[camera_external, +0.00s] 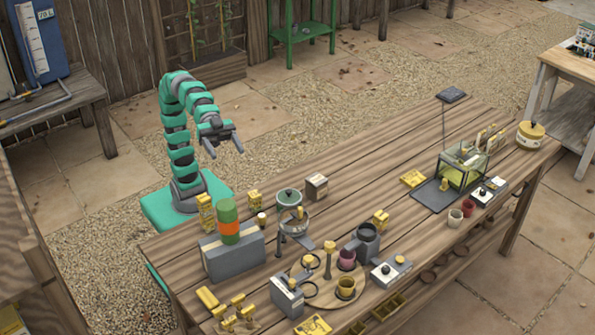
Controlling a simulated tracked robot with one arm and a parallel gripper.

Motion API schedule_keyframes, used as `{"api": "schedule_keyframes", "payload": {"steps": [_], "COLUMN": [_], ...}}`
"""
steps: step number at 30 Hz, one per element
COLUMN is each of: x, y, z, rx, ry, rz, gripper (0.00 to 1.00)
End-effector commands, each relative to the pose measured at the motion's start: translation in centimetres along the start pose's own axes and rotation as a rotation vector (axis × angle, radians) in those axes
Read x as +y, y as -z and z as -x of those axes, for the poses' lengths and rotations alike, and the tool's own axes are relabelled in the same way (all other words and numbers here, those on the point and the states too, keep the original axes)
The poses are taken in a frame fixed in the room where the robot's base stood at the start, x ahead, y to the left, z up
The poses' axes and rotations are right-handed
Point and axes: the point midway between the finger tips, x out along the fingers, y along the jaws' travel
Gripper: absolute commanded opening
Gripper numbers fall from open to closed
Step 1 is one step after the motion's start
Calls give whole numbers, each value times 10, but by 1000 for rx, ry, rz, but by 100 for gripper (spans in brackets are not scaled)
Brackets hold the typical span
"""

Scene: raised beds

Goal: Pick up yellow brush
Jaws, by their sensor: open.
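My gripper (224,147) is open and empty, held in the air above the far left part of the long wooden table (370,160). Its two fingers are spread and point down to the right. I cannot tell for sure which thing is the yellow brush. Several small yellow pieces (238,301) lie at the near left end of the table, well below and apart from my gripper. A yellow block-like piece (207,297) lies beside them. An upright piece with a yellowish handle (328,260) stands on a round wooden board. All are too small to identify.
A grey box (233,257) bears an orange and green cylinder (228,222). A glass case (463,165) stands farther right. The table's middle is mostly clear.

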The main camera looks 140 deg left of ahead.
Motion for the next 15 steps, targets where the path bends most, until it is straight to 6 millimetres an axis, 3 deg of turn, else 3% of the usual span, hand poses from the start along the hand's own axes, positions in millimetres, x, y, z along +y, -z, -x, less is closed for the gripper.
{"api": "schedule_keyframes", "payload": {"steps": [1, 3, 8, 11, 15], "x": [26, 54, 110, 139, 171], "y": [1, -6, -32, -62, -116], "z": [-24, -52, -104, -132, -158], "rx": [-2, 10, 19, 5, -37], "ry": [-60, -118, -176, -162, -91], "rz": [34, 86, 206, 267, 317], "gripper": [67, 67, 67, 67, 67]}}
